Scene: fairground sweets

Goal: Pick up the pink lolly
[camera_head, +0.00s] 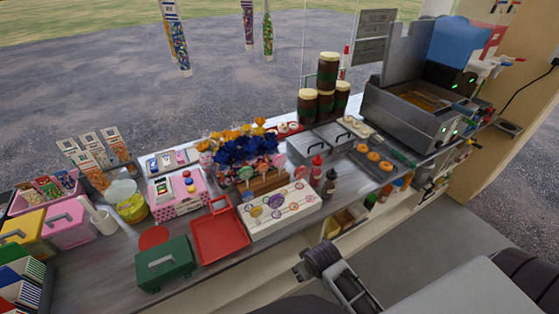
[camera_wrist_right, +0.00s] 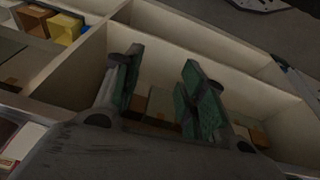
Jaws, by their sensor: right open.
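Several small round lollies stand in a wooden holder (camera_head: 262,184) in the middle of the counter, in front of blue and yellow flowers. A pinkish lolly (camera_head: 278,160) shows at the holder's right end; its colour is hard to be sure of at this size. More lollies are on a white board (camera_head: 290,222) in front. My right gripper (camera_wrist_right: 162,82) is open and empty in the right wrist view, its green pads apart above shelf compartments. In the head view my right arm is low in front of the counter, away from the lollies. My left gripper is not in view.
A red tray (camera_head: 219,236) and a green box (camera_head: 163,265) stand left of the white board. Red and dark sauce bottles (camera_head: 316,168) stand right of it. A fryer (camera_head: 415,105) and stacked brown jars (camera_head: 327,72) are further right. Shelves (camera_wrist_right: 220,60) with boxes lie below the counter.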

